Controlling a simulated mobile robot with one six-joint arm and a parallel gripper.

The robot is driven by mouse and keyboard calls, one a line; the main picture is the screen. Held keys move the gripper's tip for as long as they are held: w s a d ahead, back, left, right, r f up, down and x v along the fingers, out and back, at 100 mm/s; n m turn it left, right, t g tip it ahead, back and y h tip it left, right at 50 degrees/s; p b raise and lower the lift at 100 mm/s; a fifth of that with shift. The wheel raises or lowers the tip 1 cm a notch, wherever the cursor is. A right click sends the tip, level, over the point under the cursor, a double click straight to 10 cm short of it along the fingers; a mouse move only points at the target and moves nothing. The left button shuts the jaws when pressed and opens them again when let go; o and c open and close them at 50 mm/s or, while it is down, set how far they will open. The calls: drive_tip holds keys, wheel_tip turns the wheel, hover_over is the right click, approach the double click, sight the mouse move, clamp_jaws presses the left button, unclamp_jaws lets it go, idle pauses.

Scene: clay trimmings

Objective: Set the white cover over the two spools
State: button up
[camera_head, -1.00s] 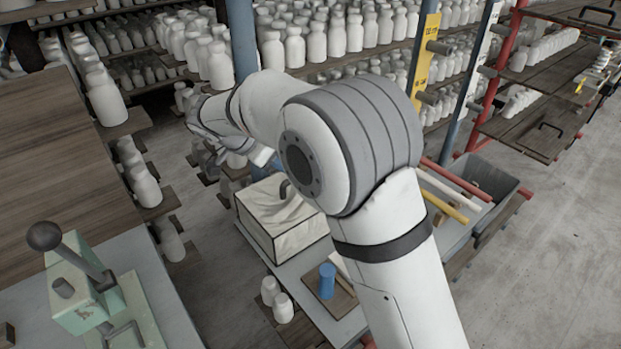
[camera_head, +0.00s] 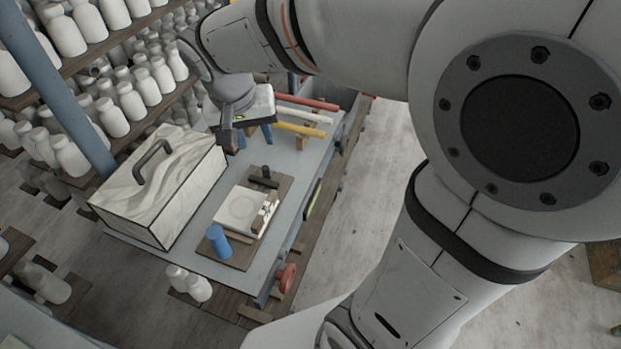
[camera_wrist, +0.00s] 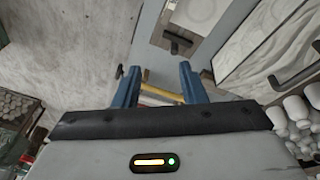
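The white cover (camera_head: 165,185) is a marbled box shape with black edges and a dark handle on top (camera_head: 153,162). It stands on the grey bench at the left, and in the wrist view it is at the right (camera_wrist: 262,48). My gripper (camera_head: 246,136) is beyond and to the right of the cover in the head view, above the bench and apart from the handle. Its blue fingers are spread and empty in the wrist view (camera_wrist: 158,88). I cannot make out two spools for sure; a blue cylinder (camera_head: 218,243) stands on a wooden board.
The wooden board (camera_head: 238,257) also carries a white square slab (camera_head: 241,209) and a dark piece (camera_head: 264,178). Red (camera_head: 308,102), white and yellow (camera_head: 300,130) rods lie at the bench's far end. Shelves of white bottles stand behind at left.

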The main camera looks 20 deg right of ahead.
drive_tip(key=s+d+f+n+y, duration=0.2)
drive_tip(key=s+d, duration=0.4)
drive_tip(key=s, duration=0.6)
drive_tip(key=shift+d+f+n+t, duration=0.3)
drive_tip(key=shift+d+f+n, duration=0.05)
drive_tip(key=shift+f+n, duration=0.15)
